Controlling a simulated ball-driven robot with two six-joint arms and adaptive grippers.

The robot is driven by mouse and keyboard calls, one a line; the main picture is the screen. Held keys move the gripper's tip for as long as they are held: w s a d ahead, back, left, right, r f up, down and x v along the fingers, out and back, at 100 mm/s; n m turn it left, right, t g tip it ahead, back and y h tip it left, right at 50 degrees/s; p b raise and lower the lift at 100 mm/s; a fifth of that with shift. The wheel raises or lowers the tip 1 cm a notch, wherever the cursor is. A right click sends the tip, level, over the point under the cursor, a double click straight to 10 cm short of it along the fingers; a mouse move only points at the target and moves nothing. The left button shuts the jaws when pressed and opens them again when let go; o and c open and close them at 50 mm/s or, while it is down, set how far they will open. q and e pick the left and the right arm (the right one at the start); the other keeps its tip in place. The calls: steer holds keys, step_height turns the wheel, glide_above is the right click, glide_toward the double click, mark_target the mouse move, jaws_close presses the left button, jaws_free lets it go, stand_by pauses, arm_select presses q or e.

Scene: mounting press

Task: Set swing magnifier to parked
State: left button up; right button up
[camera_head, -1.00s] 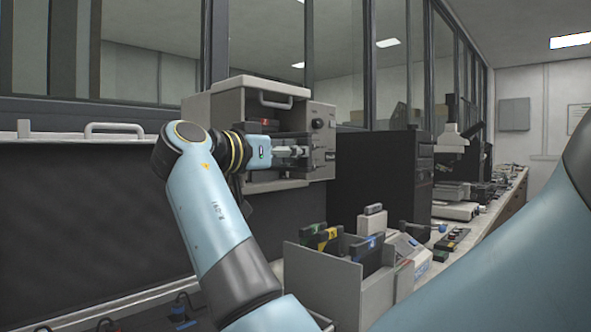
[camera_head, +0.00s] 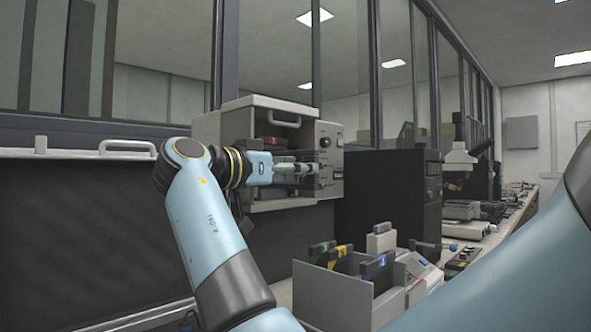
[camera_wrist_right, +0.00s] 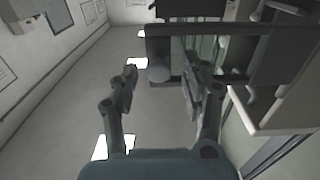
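My right gripper (camera_head: 310,170) reaches rightward across the front of the grey press housing (camera_head: 265,102). In the right wrist view its fingers (camera_wrist_right: 168,78) stand apart with nothing seen clamped between them. A dark rectangular frame with a greenish see-through pane (camera_wrist_right: 205,48) lies just beyond the fingertips in that view and may be the swing magnifier. The right-hand finger overlaps the frame, and I cannot tell whether it touches. A round grey knob (camera_wrist_right: 160,74) shows at the frame's corner. My left gripper is not seen.
A black cabinet (camera_head: 388,195) stands right of the press. A grey bin (camera_head: 335,295) with several coloured-tag items sits in front of it. A microscope (camera_head: 458,165) is farther along the bench. My large blue arm link fills the lower right.

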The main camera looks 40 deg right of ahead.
steer(key=shift+r, duration=0.1)
step_height(320, 180, up, 10)
stand_by(0.4)
steer(key=shift+f, duration=0.2)
stand_by(0.3)
